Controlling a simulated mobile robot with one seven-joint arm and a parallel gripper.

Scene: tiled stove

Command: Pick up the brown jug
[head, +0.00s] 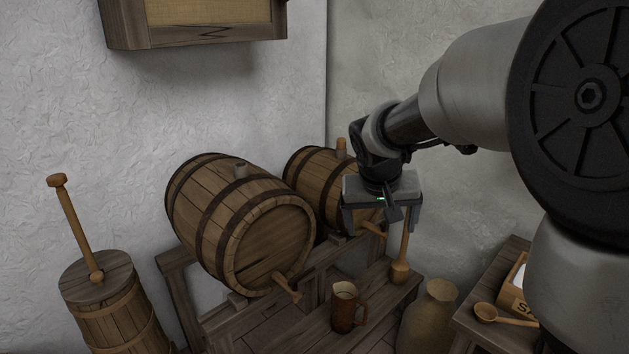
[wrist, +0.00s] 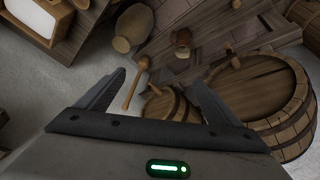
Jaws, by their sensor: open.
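The brown jug (head: 343,313) is a small mug-like vessel with a side handle and a pale inside, standing upright on a low wooden bench. It also shows in the wrist view at the top centre (wrist: 183,42). My gripper (head: 382,218) is open and empty, well above the bench and a little right of the jug in the head view. In the wrist view my open fingers (wrist: 159,80) point toward the top, and the jug lies beyond their tips, apart from them.
A large barrel (head: 220,222) and a smaller barrel (head: 315,170) lie on a rack behind the bench (head: 300,335).

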